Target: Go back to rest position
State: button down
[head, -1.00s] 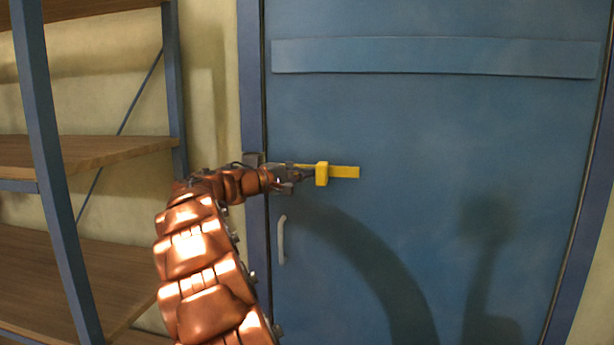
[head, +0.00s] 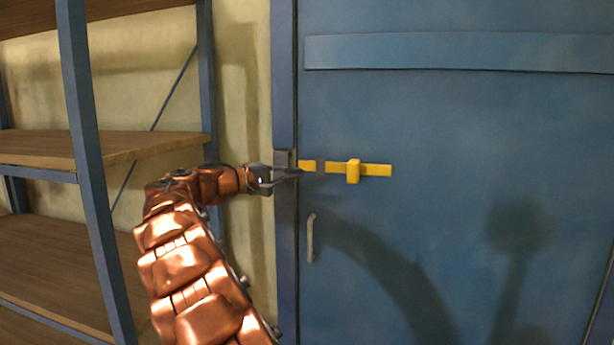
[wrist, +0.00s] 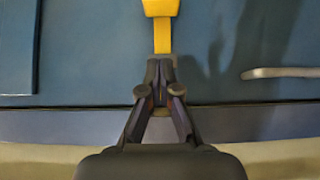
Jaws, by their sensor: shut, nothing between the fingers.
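My gripper (head: 290,174) is at the end of my copper-coloured arm, in front of the left edge of a blue door (head: 440,120). It is shut and empty. A yellow bolt (head: 376,170) with an upright yellow knob (head: 353,171) lies across the door just right of my gripper, apart from its fingertips. In the wrist view my gripper (wrist: 160,100) has its fingertips together, near the grey bracket on the yellow bolt (wrist: 162,36). The bracket's exact contact with the fingertips cannot be told.
A pale door handle (head: 310,238) is below the bolt. A blue-framed shelf unit (head: 85,150) with wooden boards stands at the left, near my arm. A beige wall (head: 245,110) shows between shelf and door frame (head: 284,260).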

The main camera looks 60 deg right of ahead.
jog(key=shift+w+a, duration=0.3)
jog(key=shift+a, duration=0.05)
jog(key=shift+a, duration=0.1)
dwell(0.4)
jog(key=s+a+f+n+t+y+p, duration=0.1)
jog(key=s+a+f+t+y, duration=0.15)
jog(key=a+f, duration=0.65)
jog(key=s+a+f+n+t+y, duration=0.2)
jog(key=s+a+f+y, duration=0.15)
jog(key=a, duration=0.95)
jog(key=s+a+f+n+t+y+p, duration=0.1)
jog(key=s+a+f+t+y, duration=0.15)
jog(key=a+f, duration=0.65)
jog(key=s+a+f+n+y, duration=0.1)
jog(key=s+a+f+y, duration=0.1)
jog(key=a, duration=0.6)
jog(key=s+a+f+n+y, duration=0.1)
jog(key=s+a+f+y, duration=0.1)
jog(key=a, duration=0.5)
jog(key=s+a+f+t+y+p, duration=0.1)
jog(key=s+a+f+y, duration=0.1)
jog(key=s+a, duration=0.4)
jog(key=a+f, duration=0.1)
jog(key=a, duration=0.1)
jog(key=shift+a+f+n, duration=0.25)
jog(key=shift+a+n, duration=0.05)
jog(key=shift+n, duration=0.1)
jog(key=shift+d+y, duration=0.15)
jog(key=shift+y, duration=0.1)
